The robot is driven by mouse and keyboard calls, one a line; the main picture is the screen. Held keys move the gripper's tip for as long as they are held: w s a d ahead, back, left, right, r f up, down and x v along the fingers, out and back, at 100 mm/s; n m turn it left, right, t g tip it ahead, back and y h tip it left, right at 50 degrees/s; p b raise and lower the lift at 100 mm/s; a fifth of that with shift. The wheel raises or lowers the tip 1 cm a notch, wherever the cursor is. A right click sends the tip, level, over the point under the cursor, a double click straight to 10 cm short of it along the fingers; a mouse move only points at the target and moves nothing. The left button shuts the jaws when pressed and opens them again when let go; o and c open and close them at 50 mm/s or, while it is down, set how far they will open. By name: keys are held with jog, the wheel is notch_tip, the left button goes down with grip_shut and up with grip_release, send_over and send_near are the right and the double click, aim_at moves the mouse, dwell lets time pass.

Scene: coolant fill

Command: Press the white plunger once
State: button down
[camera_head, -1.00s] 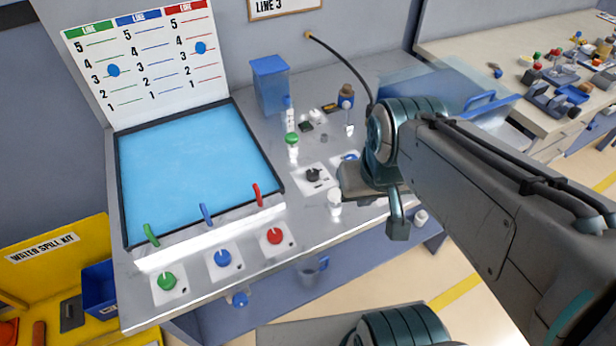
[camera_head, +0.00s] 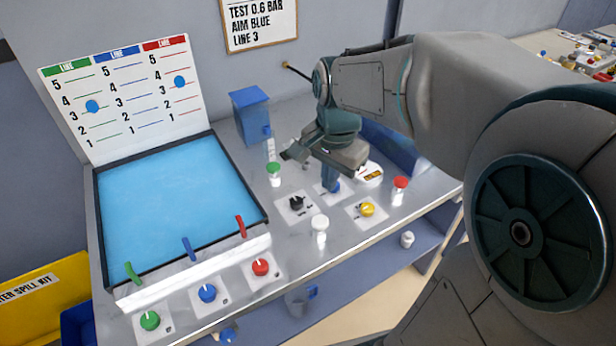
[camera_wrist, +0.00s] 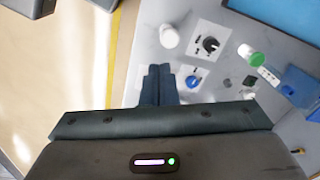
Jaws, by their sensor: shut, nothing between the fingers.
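The white plunger (camera_head: 320,228) stands upright on the grey bench top, near its front edge, in front of the black knob plate. It also shows in the wrist view (camera_wrist: 169,36) as a white round cap, beyond my fingertips. My gripper (camera_head: 331,184) points down over the bench, behind and slightly right of the plunger, close to the plate with the blue knob. In the wrist view my gripper (camera_wrist: 159,68) has its fingers together and empty. A gap shows between the fingers and the plunger. The fingertips' height above the bench is hard to tell.
A black knob (camera_head: 296,203), a green-capped post (camera_head: 274,174), a yellow knob (camera_head: 367,209) and a red-capped post (camera_head: 400,190) surround the area. A blue container (camera_head: 250,115) stands behind. The blue-filled tray (camera_head: 175,205) lies left.

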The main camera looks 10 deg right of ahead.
aim_at(321, 221)
jog(key=w+m, duration=0.2)
jog(key=w+f+m+g, duration=0.1)
jog(key=w+m, duration=0.1)
jog(key=shift+w+f, duration=0.1)
jog(key=shift+w, duration=0.05)
notch_tip(321, 221, down, 14)
jog(key=shift+p, duration=0.9)
jog(key=shift+f, duration=0.1)
notch_tip(321, 221, down, 3)
jog(key=shift+r+b, duration=0.1)
jog(key=shift+b, duration=1.15)
